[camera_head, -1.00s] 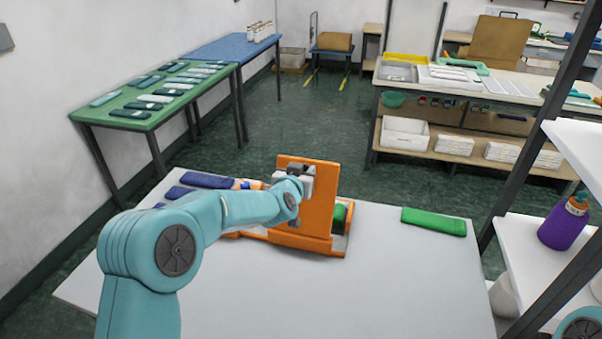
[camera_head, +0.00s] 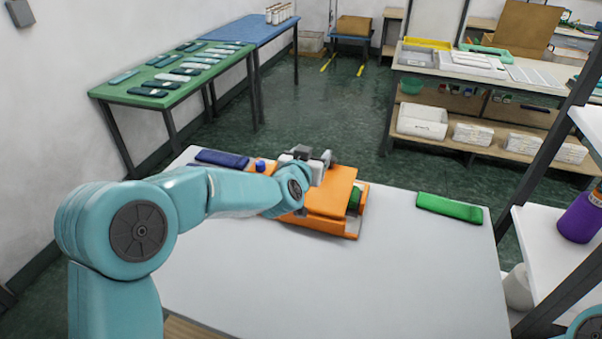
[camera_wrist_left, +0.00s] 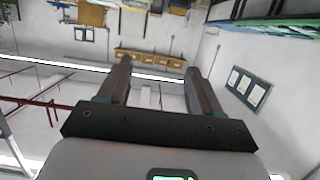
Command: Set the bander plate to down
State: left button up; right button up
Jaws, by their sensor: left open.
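The bander (camera_head: 345,228) is an orange unit on the white table. Its orange plate (camera_head: 333,192) is swung low over the base and slopes slightly; I cannot tell whether it rests fully flat. A green roll (camera_head: 355,198) shows at its right side. My left gripper (camera_head: 326,160) is at the plate's far left edge; whether it touches the plate is hidden. In the left wrist view the two fingers (camera_wrist_left: 158,80) stand apart with nothing between them, and the plate is not seen. My right gripper is not in view.
A green bundle (camera_head: 449,208) lies to the right on the white table (camera_head: 420,270). A dark blue bundle (camera_head: 222,159) lies at the back left, partly behind my arm. A white shelf (camera_head: 555,245) with a purple bottle (camera_head: 580,218) stands at the right. The table's front right is clear.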

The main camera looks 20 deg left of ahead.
pick_arm(q)
jog(key=b+v, duration=0.1)
jog(key=v, duration=0.9)
jog(key=shift+s+r, duration=0.1)
